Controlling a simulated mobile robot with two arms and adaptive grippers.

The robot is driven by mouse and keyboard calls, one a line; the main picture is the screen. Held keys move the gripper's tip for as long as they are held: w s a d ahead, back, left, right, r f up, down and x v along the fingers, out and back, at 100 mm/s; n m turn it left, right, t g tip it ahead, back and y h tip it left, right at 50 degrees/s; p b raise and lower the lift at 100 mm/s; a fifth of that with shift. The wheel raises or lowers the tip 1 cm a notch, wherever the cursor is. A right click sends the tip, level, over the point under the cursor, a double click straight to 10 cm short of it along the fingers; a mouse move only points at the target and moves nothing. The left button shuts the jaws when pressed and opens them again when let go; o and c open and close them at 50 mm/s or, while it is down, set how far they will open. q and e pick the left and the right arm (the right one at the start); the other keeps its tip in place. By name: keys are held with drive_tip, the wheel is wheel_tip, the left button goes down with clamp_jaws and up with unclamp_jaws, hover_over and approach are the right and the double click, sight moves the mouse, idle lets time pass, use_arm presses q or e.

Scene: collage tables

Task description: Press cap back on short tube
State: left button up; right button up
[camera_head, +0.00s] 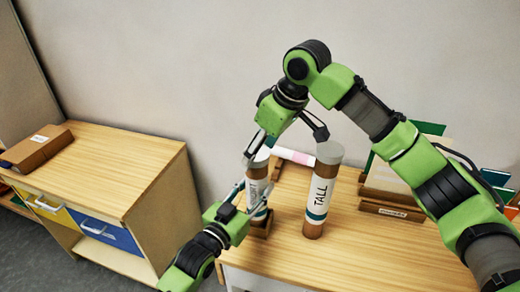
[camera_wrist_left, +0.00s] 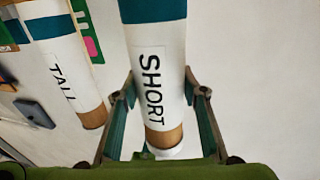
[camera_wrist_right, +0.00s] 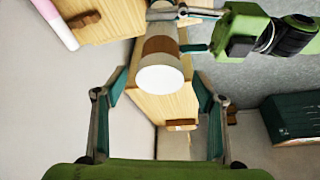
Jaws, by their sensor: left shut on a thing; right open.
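The short tube (camera_head: 257,187), labelled SHORT, stands on a small wooden block on the table. My left gripper (camera_head: 255,203) is shut around it. The label and a brown band of the tube show between the fingers in the left wrist view (camera_wrist_left: 155,88). A white cap (camera_wrist_right: 160,79) sits at the tube's brown end; whether it is fully seated I cannot tell. The cap's edge also shows in the left wrist view (camera_wrist_left: 164,152). My right gripper (camera_head: 285,144) is open above the tube, its fingers (camera_wrist_right: 161,75) on either side of the cap, apart from it.
The tall tube (camera_head: 320,192) stands upright close to the right of the short one. A pink and white roll (camera_head: 293,156) lies on a wooden stand behind. Card holders (camera_head: 390,209) stand at the right. A separate cabinet (camera_head: 110,160) is at the left.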

use_arm(q)
drive_tip(key=shift+f, duration=0.15)
use_arm(e)
drive_tip(key=v, duration=1.2)
drive_tip(key=shift+a, duration=0.1)
use_arm(q)
drive_tip(key=o, duration=1.7)
drive_tip(key=shift+v, duration=6)
